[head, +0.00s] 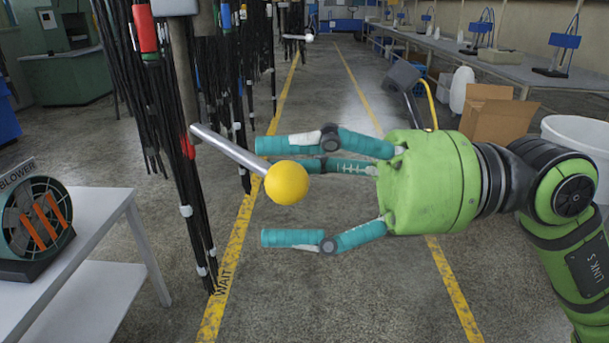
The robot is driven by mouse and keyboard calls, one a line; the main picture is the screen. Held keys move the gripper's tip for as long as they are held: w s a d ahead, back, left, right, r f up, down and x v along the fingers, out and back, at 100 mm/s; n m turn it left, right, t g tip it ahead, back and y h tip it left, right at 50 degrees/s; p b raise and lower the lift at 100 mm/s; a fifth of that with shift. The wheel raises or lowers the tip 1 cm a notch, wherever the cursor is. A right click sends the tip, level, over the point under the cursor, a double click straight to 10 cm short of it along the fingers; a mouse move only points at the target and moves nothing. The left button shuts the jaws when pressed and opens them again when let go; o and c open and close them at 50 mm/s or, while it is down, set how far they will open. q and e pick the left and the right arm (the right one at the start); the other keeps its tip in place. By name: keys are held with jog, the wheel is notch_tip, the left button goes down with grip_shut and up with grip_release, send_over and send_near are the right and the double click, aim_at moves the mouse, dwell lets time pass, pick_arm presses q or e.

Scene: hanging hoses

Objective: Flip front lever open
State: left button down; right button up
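The front lever (229,149) is a silver rod with a yellow ball knob (287,183) at its near end. It comes out of the hanging black hoses and slopes down to the right. My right gripper (275,193) comes in from the right with its teal fingers pointing left. The fingers are spread, two above the knob's level and one below. The knob lies between the fingertips in the picture, with a visible gap to the lower finger. I cannot tell whether the upper fingers touch the knob or rod. My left gripper is not in view.
Black hoses (190,180) hang at the left. A white table (85,235) with a blower (35,222) stands at the lower left. A cardboard box (497,115) and white bin (580,135) are behind my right arm. The yellow-lined floor aisle is clear.

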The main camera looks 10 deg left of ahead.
dwell(0.6)
jog(key=shift+w+d, duration=0.15)
jog(key=shift+d, duration=0.15)
jog(key=w+d, duration=0.1)
jog(key=d, duration=1)
jog(key=shift+w+d, duration=0.15)
jog(key=shift+w, duration=0.05)
jog(key=shift+f, duration=0.1)
